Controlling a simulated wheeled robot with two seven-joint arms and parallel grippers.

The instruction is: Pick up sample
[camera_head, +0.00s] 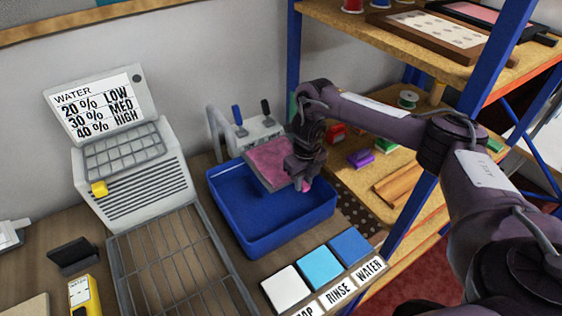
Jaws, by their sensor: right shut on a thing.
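A pink flat sample (268,158) with a grey edge is held over the blue tub (287,238). My right gripper (303,183) is shut on the sample at its right side, above the tub's far half. The sample looks slightly tilted. The fingers partly hide its right end, and I cannot tell whether its lower edge touches the tub. My left gripper is not in view.
A wire rack (172,262) lies left of the tub, before a grey device (135,165) with a water chart. White, light-blue and blue squares (320,267) lie in front. A shelf unit with a blue post (293,50) stands at right.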

